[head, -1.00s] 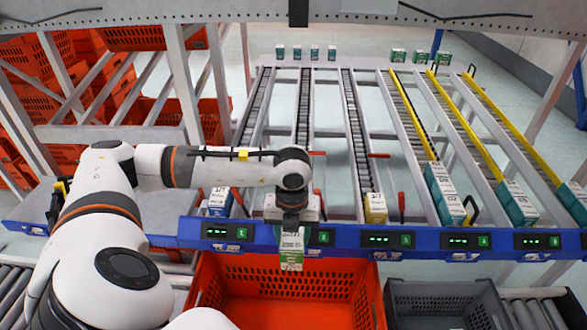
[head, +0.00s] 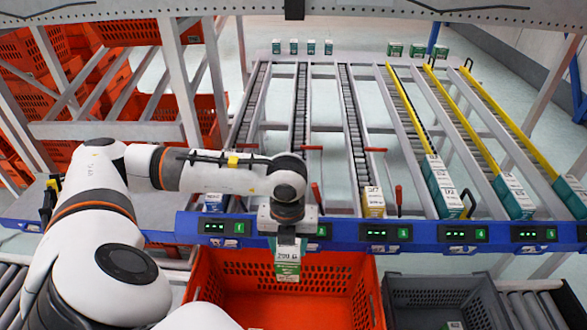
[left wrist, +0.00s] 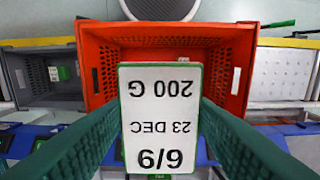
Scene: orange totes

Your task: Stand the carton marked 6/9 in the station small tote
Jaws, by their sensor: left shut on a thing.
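My left gripper (head: 288,238) is shut on a white and green carton (head: 287,264), held upright above the back part of the orange tote (head: 225,307). In the left wrist view the carton (left wrist: 158,118) sits between the two green fingers and reads 6/9, 23 DEC and 200 G, upside down. The smaller grey tote (head: 398,300) stands right of the orange one, with a small carton (head: 453,325) inside. The grey tote also shows at the left of the left wrist view (left wrist: 22,75). My right gripper is out of view.
A blue rail (head: 345,238) with lit displays runs behind the totes. Flow lanes (head: 352,140) rise behind it, several with cartons at their front ends. Red levers (head: 398,204) stick up near the rail. Roller conveyor (head: 545,310) lies right of the grey tote.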

